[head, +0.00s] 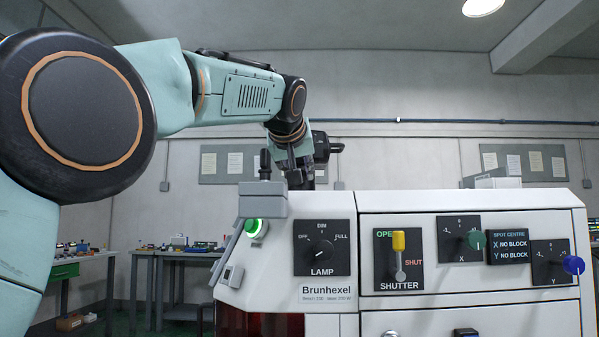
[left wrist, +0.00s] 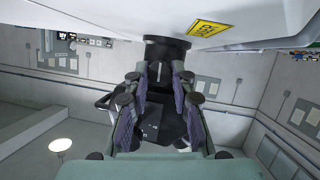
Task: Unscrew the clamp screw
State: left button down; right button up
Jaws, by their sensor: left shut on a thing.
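My left gripper (head: 297,172) reaches down behind the top edge of the white machine in the head view, so its fingertips are hidden there. In the left wrist view my left gripper (left wrist: 160,84) has its two purple-padded fingers closed in on a dark part between them. This is probably the clamp screw (left wrist: 163,72), black with a pale line, lying against a black round collar (left wrist: 166,45) on the white machine body. The grip contact is partly hidden by the fingers. My right gripper is in neither view.
The machine front (head: 460,305) carries a lamp dial (head: 322,256), a yellow shutter lever (head: 399,242), green and blue knobs and a lit green button (head: 254,228). A yellow warning label (left wrist: 209,28) is beside the collar. Workbenches (head: 170,254) stand behind at left.

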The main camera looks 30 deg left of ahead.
pick_arm(q)
jog(key=n, duration=0.1)
jog(key=n+t+h+b, duration=0.1)
jog(key=shift+s+a+f+n, duration=0.1)
jog(key=shift+a+n, duration=0.05)
jog(key=shift+n, duration=0.25)
jog(key=shift+n+t+h+b, duration=0.4)
jog(key=shift+n+h+b, duration=0.3)
jog(key=shift+n, duration=0.1)
jog(key=c, duration=1.2)
grip_release()
jog(key=shift+s+a, duration=0.1)
jog(key=shift+s, duration=0.1)
jog(key=shift+o, duration=0.5)
jog(key=shift+w, duration=0.1)
jog(key=shift+w, duration=0.1)
